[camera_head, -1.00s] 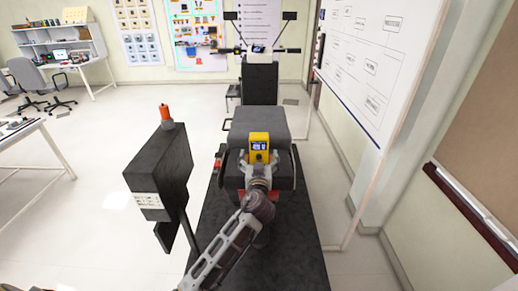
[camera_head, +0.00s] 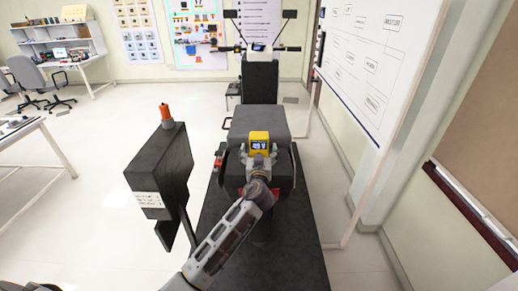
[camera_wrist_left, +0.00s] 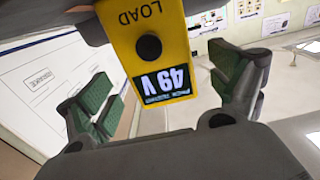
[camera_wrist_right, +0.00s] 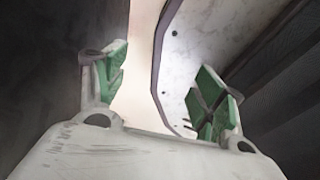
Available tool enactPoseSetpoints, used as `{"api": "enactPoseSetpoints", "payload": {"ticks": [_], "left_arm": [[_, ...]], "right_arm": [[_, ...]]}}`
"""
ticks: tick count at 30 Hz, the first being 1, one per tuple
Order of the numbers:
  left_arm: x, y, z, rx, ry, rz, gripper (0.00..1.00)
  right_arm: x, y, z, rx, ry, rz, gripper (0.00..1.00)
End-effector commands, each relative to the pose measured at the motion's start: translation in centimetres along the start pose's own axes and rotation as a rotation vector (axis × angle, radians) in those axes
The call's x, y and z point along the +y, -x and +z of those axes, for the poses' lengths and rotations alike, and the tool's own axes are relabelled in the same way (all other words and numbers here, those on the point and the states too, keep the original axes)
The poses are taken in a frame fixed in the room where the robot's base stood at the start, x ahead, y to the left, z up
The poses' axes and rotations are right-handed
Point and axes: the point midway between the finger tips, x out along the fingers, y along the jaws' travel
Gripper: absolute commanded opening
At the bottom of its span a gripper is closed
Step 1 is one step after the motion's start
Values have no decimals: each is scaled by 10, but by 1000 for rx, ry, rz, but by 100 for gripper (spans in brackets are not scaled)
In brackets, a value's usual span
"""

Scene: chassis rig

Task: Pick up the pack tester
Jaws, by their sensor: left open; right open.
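The pack tester (camera_head: 259,139) is a yellow box with a dark display, standing on the dark grey block of the chassis rig in the head view. In the left wrist view the pack tester (camera_wrist_left: 155,50) shows a black knob, the word LOAD and a lit display reading 49 V. My left gripper (camera_head: 259,155) is open at the near side of the tester. In the left wrist view its green-padded fingers stand wide on both sides of the tester, apart from it. My right gripper (camera_wrist_right: 165,85) is open and empty; in the head view I cannot make it out.
A dark box with an orange lamp (camera_head: 167,122) stands on a post left of the rig. The rig's dark base (camera_head: 290,255) lies below my left arm. A whiteboard (camera_head: 370,60) stands on the right. A table (camera_head: 30,130) is at the left, with free floor between.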

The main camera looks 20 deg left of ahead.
Motion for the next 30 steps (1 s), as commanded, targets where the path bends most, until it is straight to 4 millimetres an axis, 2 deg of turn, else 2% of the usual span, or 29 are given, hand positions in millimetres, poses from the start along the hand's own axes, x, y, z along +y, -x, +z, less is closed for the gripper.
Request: {"api": "enactPoseSetpoints", "payload": {"ticks": [13, 30], "left_arm": [[0, -38, -1, 1, -1, 0, 92], [0, -43, 0, 0, 0, 0, 92]], "right_arm": [[-9, 4, -2, 2, -1, -10, 69], [-2, 4, -1, 0, 1, -2, 69]]}}
